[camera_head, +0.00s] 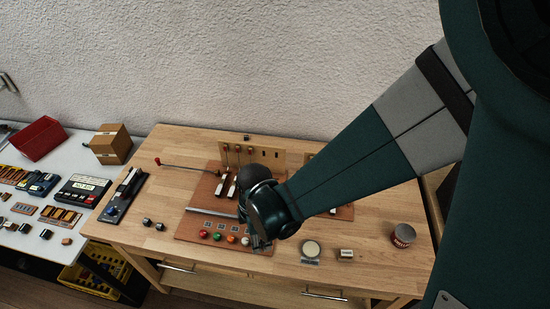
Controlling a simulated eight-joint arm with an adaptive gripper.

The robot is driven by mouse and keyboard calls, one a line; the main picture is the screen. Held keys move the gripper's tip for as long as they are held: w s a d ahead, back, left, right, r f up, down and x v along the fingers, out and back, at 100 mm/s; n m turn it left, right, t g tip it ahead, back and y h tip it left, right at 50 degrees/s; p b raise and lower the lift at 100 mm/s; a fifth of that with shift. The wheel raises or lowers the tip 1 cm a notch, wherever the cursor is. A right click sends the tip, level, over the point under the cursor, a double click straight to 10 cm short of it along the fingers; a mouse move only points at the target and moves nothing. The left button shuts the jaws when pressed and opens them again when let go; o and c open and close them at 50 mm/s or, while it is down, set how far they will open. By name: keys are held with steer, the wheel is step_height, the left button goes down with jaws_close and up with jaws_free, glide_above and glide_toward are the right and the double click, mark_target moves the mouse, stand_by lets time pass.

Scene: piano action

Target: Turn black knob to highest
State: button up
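I cannot clearly pick out a single black knob in the head view. Two small dark pieces (153,224) sit on the wooden table, left of a reddish-brown board (186,229). My gripper (261,246) points down over the right front part of the board, just right of the buttons. My dark arm covers the middle of the board and anything under it. The fingers are small and dark, and their opening is unclear.
A long black device (123,197) with a blue knob lies at the table's left.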

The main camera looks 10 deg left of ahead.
steer(key=shift+f, duration=0.85)
steer(key=c, duration=0.9)
